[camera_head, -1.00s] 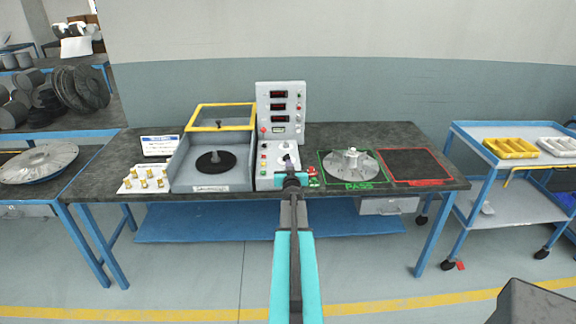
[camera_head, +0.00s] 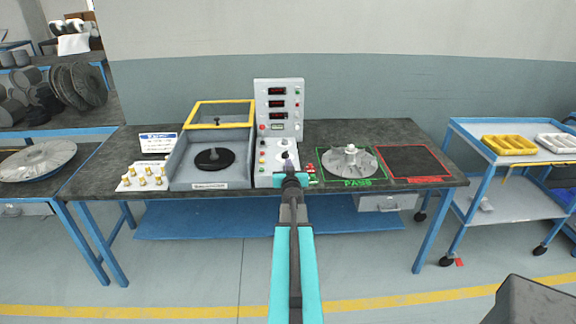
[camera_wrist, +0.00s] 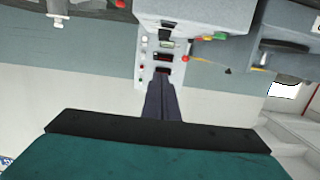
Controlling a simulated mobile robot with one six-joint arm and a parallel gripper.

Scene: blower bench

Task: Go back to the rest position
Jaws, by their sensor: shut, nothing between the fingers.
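My gripper (camera_head: 287,158) is in front of the control panel (camera_head: 280,158) in the head view. Its fingers are dark and closed together, with nothing between them. The wrist view shows the shut fingers (camera_wrist: 162,98) pointing toward the panel (camera_wrist: 160,45). My turquoise arm reaches up the middle of the head view and hides part of the bench front. A silver impeller (camera_head: 349,161) lies on the green-outlined PASS area. I cannot tell whether the gripper touches the panel.
The tester box (camera_head: 210,186) with its yellow-framed lid (camera_head: 220,103) raised stands left of the panel. Brass weights (camera_head: 144,178) sit at far left. The red-outlined area (camera_head: 410,161) is empty. A blue trolley (camera_head: 510,190) stands at the right.

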